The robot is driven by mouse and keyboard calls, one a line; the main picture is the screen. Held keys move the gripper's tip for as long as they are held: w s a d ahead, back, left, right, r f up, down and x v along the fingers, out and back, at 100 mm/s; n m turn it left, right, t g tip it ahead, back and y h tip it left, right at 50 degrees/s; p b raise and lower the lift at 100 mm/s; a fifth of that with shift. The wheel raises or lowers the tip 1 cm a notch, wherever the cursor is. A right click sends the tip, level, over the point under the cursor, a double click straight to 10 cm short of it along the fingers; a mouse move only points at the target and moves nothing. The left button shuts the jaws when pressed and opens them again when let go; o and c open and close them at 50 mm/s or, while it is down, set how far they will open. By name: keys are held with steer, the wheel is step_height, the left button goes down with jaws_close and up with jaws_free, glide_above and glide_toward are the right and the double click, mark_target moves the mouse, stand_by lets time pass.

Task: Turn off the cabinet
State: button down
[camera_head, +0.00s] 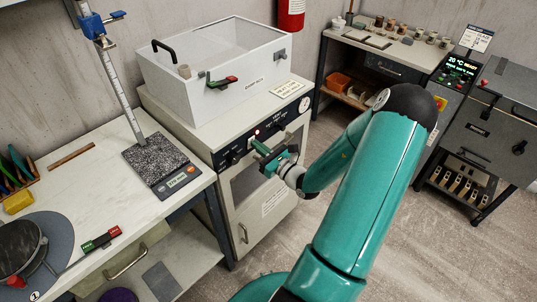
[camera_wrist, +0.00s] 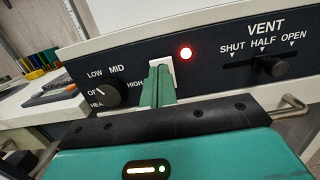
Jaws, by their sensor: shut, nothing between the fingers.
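The cabinet (camera_head: 257,222) is a pale floor unit with a windowed door and a black control panel along its top front. In the wrist view the panel (camera_wrist: 222,50) carries a lit red lamp (camera_wrist: 186,52), a black heat knob (camera_wrist: 106,94) marked with off, low, mid and high, and a vent slider (camera_wrist: 272,66). A white switch plate (camera_wrist: 168,64) sits between knob and lamp, partly hidden behind the fingers. My gripper (camera_wrist: 158,72) is shut and empty, its green fingertips right in front of that plate; I cannot tell whether they touch. The head view shows my gripper (camera_head: 262,151) at the panel.
A bench (camera_head: 75,185) with a scale (camera_head: 162,168) is close on the left. A second workbench (camera_head: 375,45) and a grey unit (camera_head: 492,125) stand behind on the right. The floor (camera_head: 420,240) at the front right is clear.

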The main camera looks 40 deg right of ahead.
steer(key=shift+w, duration=0.25)
steer(key=shift+w+r, duration=0.1)
steer(key=shift+w+g, duration=0.15)
steer(key=shift+g, duration=0.15)
stand_by(0.3)
